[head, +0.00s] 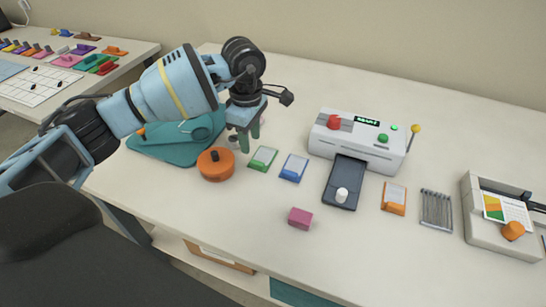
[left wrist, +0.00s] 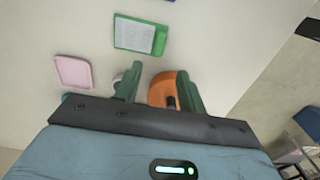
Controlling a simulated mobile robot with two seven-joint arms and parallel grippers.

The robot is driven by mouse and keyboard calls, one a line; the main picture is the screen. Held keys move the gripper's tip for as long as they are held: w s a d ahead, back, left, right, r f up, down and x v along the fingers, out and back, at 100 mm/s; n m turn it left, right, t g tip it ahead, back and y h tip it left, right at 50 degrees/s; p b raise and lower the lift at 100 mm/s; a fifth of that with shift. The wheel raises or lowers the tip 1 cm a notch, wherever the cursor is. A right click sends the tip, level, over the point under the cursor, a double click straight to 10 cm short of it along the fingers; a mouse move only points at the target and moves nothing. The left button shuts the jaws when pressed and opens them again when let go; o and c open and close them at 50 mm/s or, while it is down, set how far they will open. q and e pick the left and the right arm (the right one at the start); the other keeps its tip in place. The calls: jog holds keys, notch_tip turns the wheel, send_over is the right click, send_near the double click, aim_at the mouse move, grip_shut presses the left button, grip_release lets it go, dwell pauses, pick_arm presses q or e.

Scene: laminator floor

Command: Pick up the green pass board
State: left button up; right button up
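The green pass board (head: 262,158) lies flat on the white table, a small green-edged card with a pale face. It also shows in the left wrist view (left wrist: 140,35), beyond the fingertips. My left gripper (head: 246,142) is above the table, just left of and behind the board in the head view. Its two green fingers (left wrist: 160,72) are apart with nothing held between them. They do not touch the board. My right gripper is not in view.
An orange round piece with a dark knob (head: 216,165) sits close left of the board. A blue board (head: 293,168) lies to its right. The laminator (head: 357,140), a pink block (head: 300,218) and an orange board (head: 394,198) stand farther right. A teal device (head: 160,146) is left.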

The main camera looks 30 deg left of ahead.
aim_at(252, 161)
pick_arm(q)
jog(key=shift+a+r, duration=0.1)
jog(key=shift+a, duration=0.15)
jog(key=shift+s+f, duration=0.1)
jog(key=shift+f, duration=0.4)
jog(key=shift+w+d+f, duration=0.1)
jog(key=shift+f, duration=1.6)
jog(key=shift+w+f, duration=0.1)
jog(key=shift+f, duration=1.6)
grip_shut()
